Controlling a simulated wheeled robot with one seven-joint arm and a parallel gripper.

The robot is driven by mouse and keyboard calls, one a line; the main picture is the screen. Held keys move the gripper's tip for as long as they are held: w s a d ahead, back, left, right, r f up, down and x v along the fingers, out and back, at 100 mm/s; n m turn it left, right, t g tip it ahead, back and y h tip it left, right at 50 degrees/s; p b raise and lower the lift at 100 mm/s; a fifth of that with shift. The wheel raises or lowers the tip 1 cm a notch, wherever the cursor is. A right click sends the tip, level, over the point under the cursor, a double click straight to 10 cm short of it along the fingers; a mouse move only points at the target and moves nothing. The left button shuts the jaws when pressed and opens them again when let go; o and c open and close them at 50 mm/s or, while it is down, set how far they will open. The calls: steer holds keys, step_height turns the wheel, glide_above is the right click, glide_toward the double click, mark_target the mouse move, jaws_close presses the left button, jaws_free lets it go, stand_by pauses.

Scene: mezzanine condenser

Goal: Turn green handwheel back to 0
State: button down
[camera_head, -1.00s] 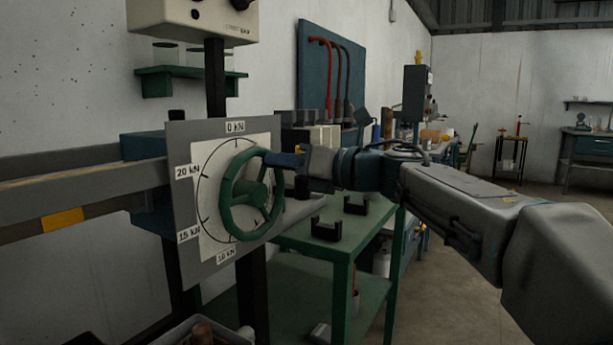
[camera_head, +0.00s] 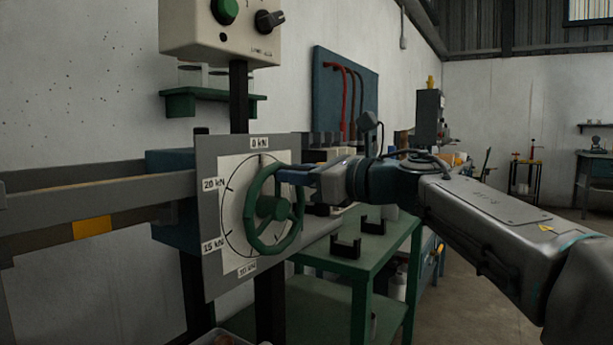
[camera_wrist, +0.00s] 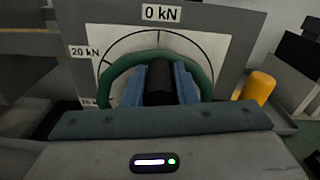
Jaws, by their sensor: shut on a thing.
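The green handwheel (camera_head: 259,223) stands in front of a white dial plate (camera_head: 235,262) marked 0 kN at the top, 20 kN and 15 kN down the left and another label at the bottom. My gripper (camera_head: 283,174) is at the wheel's upper right rim in the head view, its blue fingers shut there. In the wrist view my gripper (camera_wrist: 159,84) has its two fingers on either side of a black knob or handle (camera_wrist: 160,83) at the top of the handwheel (camera_wrist: 118,76), below the 0 kN label. A thin dark pointer shows near the 0 kN mark.
A control box (camera_head: 222,35) with a green button and black knob hangs above the dial. A green table (camera_head: 378,255) with black brackets (camera_head: 346,246) stands behind and right. A yellow cylinder (camera_wrist: 258,88) shows right of the wheel. Open floor lies at the right.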

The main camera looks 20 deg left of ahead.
steer(key=shift+f, duration=0.2)
steer(key=c, duration=1.2)
jaws_free()
steer(key=shift+a, duration=0.1)
steer(key=shift+o, duration=0.2)
steer(key=shift+r, duration=0.1)
steer(key=shift+d, duration=0.3)
steer(key=s+d+p, duration=0.1)
steer(key=d, duration=1.2)
steer(key=shift+s+p, duration=0.3)
steer(key=shift+s, duration=0.1)
steer(key=shift+d+r, duration=0.1)
